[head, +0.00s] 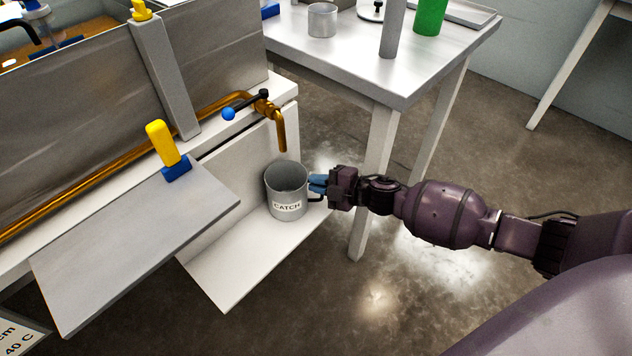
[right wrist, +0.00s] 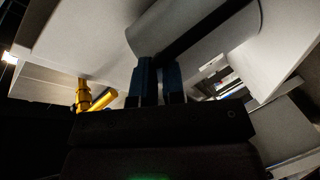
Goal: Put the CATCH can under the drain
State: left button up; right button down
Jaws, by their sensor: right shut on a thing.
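The grey CATCH can (head: 286,207) is upright, with its label facing me, over the low white shelf (head: 225,273). I cannot tell whether its base touches the shelf. The brass drain pipe (head: 281,136) bends down from the bath's front; its end shows just above the can's rim in the head view. My right gripper (head: 317,185) is shut on the can's dark handle at its right side. In the right wrist view the fingers (right wrist: 160,82) meet the handle below the can's pale wall (right wrist: 195,25). My left gripper is out of view.
A drain valve with a blue-knobbed lever (head: 228,114) sits above the shelf. A grey sloping panel (head: 140,245) with a yellow-handled clamp (head: 162,145) is to the left. A metal table (head: 375,75) bearing a cup (head: 322,20) and a green cylinder (head: 430,15) stands behind.

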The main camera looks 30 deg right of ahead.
jog(key=shift+r, duration=0.2)
jog(key=shift+f, duration=0.15)
jog(key=c, duration=1.2)
grip_release()
